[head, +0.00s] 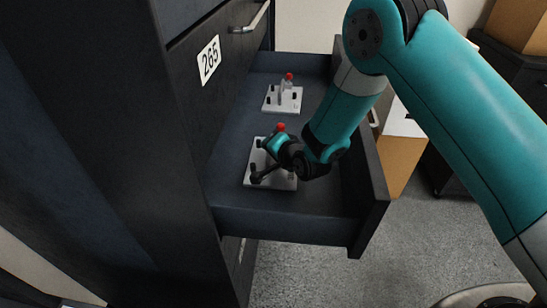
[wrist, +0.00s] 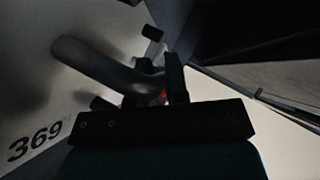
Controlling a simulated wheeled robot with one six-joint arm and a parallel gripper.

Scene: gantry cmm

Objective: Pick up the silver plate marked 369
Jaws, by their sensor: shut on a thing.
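The silver plate marked 369 (wrist: 30,112) fills the left of the dark wrist view, with its number at the lower left. In the head view a pale plate (head: 256,158) lies in the front part of the open drawer, partly hidden under my wrist. A thick grey curved bar (wrist: 95,65) rises from the plate in the wrist view. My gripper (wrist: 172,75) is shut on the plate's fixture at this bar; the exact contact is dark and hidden. In the head view my gripper (head: 268,172) is low over the front plate. A red tip (head: 281,127) shows behind it.
A second pale plate (head: 271,107) with a red-tipped clamp lies farther back in the drawer (head: 285,225). The drawer walls stand close around my gripper. The dark cabinet front with label 265 (head: 209,60) rises at the left. Open grey floor (head: 400,260) lies at the right.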

